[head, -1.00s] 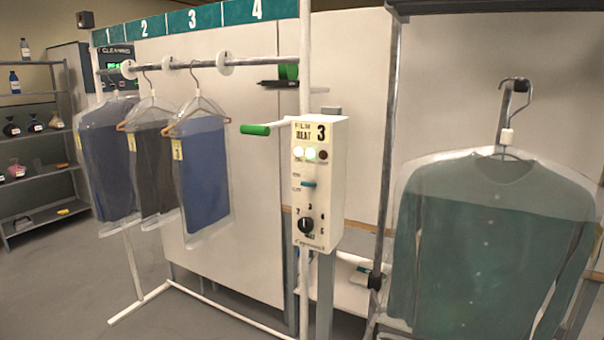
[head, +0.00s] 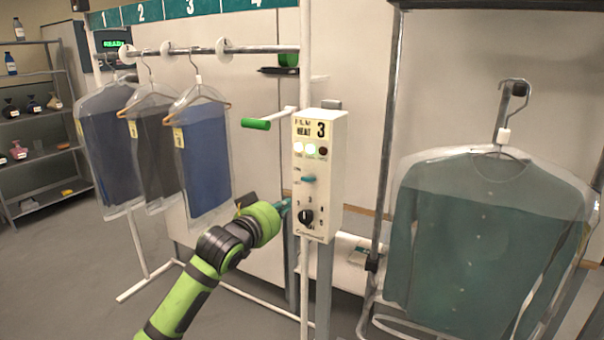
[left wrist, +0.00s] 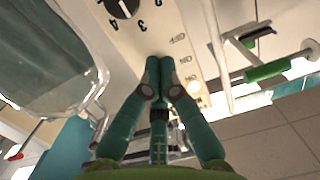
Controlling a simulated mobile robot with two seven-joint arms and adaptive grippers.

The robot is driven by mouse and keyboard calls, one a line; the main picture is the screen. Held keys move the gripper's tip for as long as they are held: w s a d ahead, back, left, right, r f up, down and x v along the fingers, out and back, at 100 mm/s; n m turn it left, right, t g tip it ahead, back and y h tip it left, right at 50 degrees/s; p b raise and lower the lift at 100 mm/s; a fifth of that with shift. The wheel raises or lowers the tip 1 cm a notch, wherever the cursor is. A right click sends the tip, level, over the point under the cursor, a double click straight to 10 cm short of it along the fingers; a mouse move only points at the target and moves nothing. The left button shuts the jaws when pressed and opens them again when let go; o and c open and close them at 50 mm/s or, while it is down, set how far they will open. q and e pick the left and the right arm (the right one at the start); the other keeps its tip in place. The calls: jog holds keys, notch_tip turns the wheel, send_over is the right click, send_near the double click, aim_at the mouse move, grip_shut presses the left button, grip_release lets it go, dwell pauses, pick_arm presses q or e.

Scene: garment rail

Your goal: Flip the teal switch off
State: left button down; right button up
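The teal switch (head: 309,180) is a small lever on the front of the white control box (head: 322,150), below the lamps and above a black dial (head: 306,216). I cannot tell its set position. My left gripper (head: 286,204) is in front of the box, a little left of and below the switch, apart from it in the picture. In the left wrist view its teal fingertips (left wrist: 159,64) are together with nothing visible between them, close to the panel beside the printed labels. The switch is not discernible there. My right gripper is in neither view.
A green-handled crank (head: 256,124) sticks out left of the box. Bagged trousers (head: 206,155) hang on the rail (head: 262,49) at left. A bagged teal cardigan (head: 482,235) hangs at right. A white upright (head: 305,75) stands beside the box. Two lamps are lit.

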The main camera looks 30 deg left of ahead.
pick_arm(q)
jog(key=t, duration=0.2)
send_near(311, 148)
jog(key=s, duration=0.4)
jog(key=shift+w+a+f+m+h+p, duration=0.1)
jog(key=shift+w+f+m+h+p, duration=0.05)
jog(key=shift+w+m+h+p, duration=0.2)
jog(key=w+p, duration=0.1)
jog(key=w, duration=0.2)
jog(key=w+p, duration=0.1)
jog(key=w, duration=0.2)
jog(key=w+p, duration=0.2)
jog(key=w, duration=0.1)
jog(key=shift+w+r, duration=0.25)
jog(key=shift+r, duration=0.05)
jog(key=f, duration=0.1)
jog(key=f+p, duration=0.1)
jog(key=f, duration=0.1)
jog(key=shift+s, duration=0.2)
jog(key=shift+s+f+p, duration=0.25)
jog(key=shift+f+p, duration=0.05)
jog(key=shift+f, duration=0.3)
